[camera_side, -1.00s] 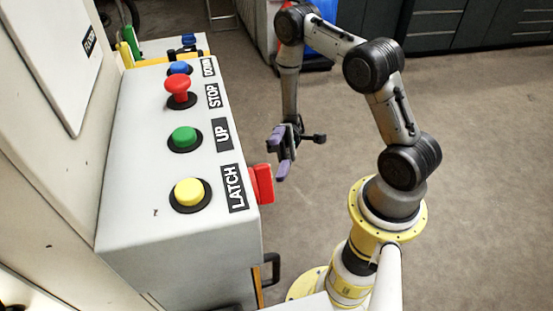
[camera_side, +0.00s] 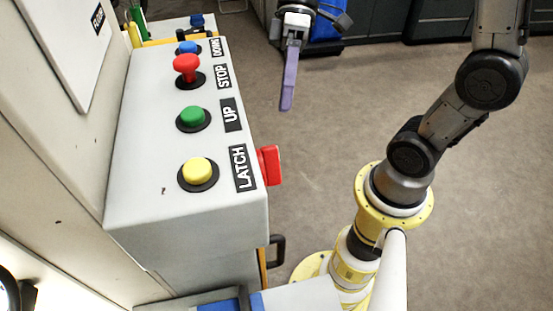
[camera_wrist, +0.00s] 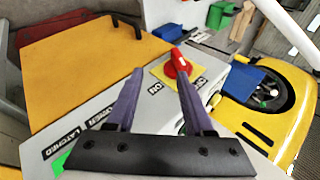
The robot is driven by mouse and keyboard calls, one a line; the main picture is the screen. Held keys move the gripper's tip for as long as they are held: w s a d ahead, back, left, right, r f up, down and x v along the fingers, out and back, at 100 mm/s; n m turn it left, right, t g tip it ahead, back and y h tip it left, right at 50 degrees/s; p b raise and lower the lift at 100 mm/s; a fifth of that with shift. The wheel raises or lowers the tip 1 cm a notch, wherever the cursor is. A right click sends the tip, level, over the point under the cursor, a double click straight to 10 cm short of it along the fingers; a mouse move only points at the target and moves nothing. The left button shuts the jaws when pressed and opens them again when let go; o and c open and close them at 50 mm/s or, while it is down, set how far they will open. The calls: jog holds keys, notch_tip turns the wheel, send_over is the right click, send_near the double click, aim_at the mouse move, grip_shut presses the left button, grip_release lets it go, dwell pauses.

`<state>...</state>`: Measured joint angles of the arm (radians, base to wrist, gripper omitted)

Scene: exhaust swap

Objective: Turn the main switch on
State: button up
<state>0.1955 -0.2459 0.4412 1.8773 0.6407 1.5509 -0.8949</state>
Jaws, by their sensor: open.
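The main switch is a red rotary knob (camera_wrist: 178,66) on a yellow square plate, beside an ON label, in the wrist view. A red handle (camera_side: 270,165) juts from the right side of the control box in the side view and looks like the same switch. My gripper (camera_wrist: 160,73) is open and empty, its two purple fingers apart. The knob appears past the fingertips, close to the right one; the gap cannot be judged there. In the side view, my gripper (camera_side: 287,105) hangs clear of the box, above and right of the handle, with its fingers overlapping.
The control box top carries a yellow button (camera_side: 198,170), a green button (camera_side: 192,117), a red STOP button (camera_side: 187,66) and a blue button (camera_side: 187,47). A black bar handle (camera_side: 277,251) sits low on the box.

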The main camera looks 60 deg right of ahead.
jog(key=n+t+h, duration=0.1)
jog(key=n+t, duration=0.1)
send_near(278, 157)
jog(key=d, duration=0.2)
jog(key=r, duration=0.1)
jog(key=x, duration=1.3)
jog(key=shift+w+a+f, duration=0.15)
jog(key=shift+w, duration=0.05)
grip_shut()
